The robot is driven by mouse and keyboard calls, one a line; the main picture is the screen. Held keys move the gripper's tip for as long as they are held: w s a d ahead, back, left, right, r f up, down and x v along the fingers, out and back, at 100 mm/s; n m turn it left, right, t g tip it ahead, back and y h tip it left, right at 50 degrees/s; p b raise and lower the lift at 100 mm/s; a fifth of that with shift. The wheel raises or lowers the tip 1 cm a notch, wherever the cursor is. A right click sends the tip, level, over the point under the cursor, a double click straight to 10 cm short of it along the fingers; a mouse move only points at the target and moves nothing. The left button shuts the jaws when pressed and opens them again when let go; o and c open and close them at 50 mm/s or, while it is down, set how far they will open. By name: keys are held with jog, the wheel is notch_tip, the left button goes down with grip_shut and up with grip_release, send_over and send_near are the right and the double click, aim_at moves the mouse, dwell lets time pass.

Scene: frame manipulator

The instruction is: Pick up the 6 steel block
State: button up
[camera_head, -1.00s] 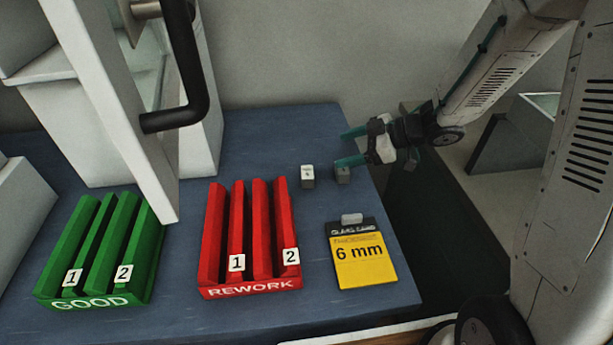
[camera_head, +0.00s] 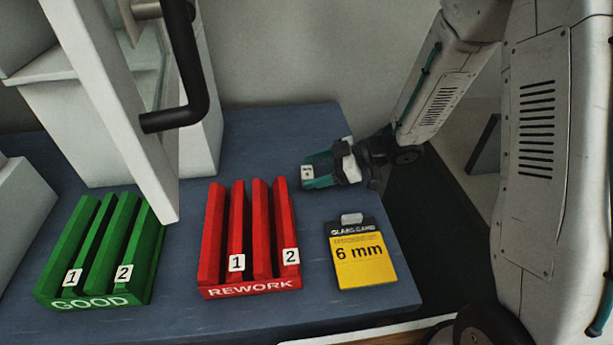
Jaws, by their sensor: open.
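A small block with a white labelled face (camera_head: 307,172) sits on the blue table, right of the red rack's top end. The mark on it is too small to read surely. My gripper (camera_head: 311,171) reaches in from the right with its teal fingers open, one on the far side of this block and one on the near side. I cannot tell whether the fingers touch it. A second, darker block seen earlier just right of it is now hidden by my gripper.
A red REWORK rack (camera_head: 250,287) and a green GOOD rack (camera_head: 90,298) stand to the left. A yellow 6 mm card (camera_head: 360,265) lies in front of my gripper, with a small grey block (camera_head: 352,219) at its top. A white door with a black handle (camera_head: 185,115) stands at the upper left.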

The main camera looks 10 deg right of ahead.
jog(key=c, duration=1.2)
jog(key=shift+r, duration=0.15)
